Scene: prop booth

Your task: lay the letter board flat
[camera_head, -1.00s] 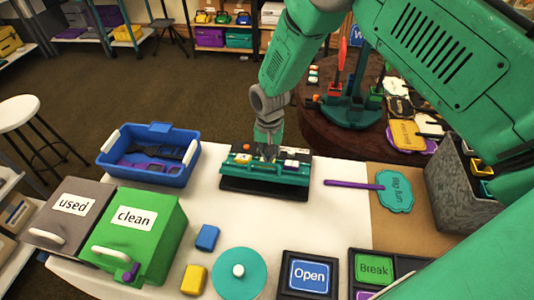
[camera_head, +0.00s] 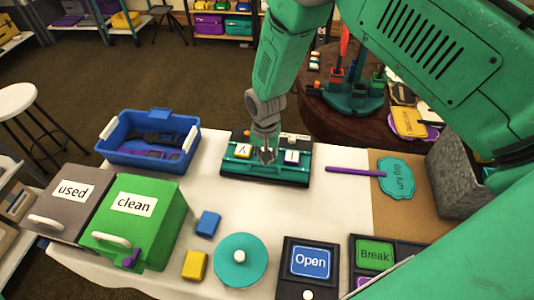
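The letter board (camera_head: 262,177) is teal and black and stands at the far middle of the white table. My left gripper is not in view.
A blue bin (camera_head: 148,142) stands left of the board, with grey "used" and green "clean" boxes (camera_head: 135,225) in front. A purple-handled sign (camera_head: 394,178) lies to the right. A teal disc (camera_head: 240,258), small blocks and an "Open" sign (camera_head: 311,262) occupy the front.

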